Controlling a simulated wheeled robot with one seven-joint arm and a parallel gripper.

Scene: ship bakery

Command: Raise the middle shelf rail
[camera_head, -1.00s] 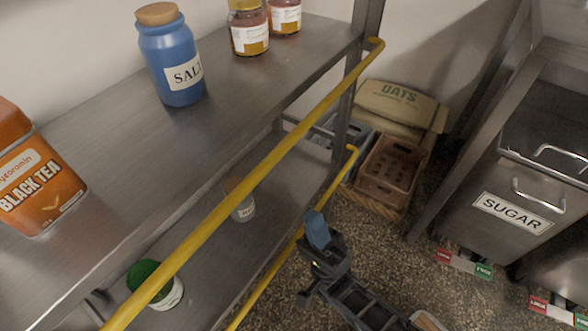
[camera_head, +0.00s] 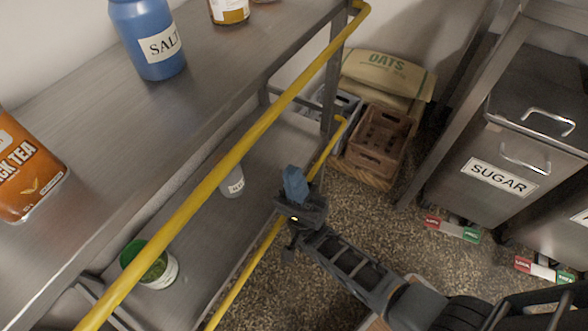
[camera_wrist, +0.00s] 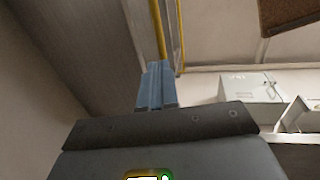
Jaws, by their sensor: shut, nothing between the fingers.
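Two yellow shelf rails show in the head view. The upper rail (camera_head: 232,160) runs along the front of the upper visible steel shelf; the lower rail (camera_head: 259,252) runs along the shelf below. I cannot tell for sure which one is the middle rail. My gripper (camera_head: 295,184), with blue fingers, is shut and empty. It points up, to the right of the upper rail, and overlaps the lower rail in the picture; contact is unclear. In the wrist view the shut fingers (camera_wrist: 156,86) point toward a yellow rail (camera_wrist: 158,30) running up behind them.
The upper shelf (camera_head: 120,120) holds a salt jar (camera_head: 148,38) and a black tea tin (camera_head: 28,168). The lower shelf holds a green-lidded jar (camera_head: 150,265) and a small jar (camera_head: 232,182). Crates (camera_head: 376,145) and an oats sack (camera_head: 388,73) stand behind; a sugar bin (camera_head: 495,168) stands right.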

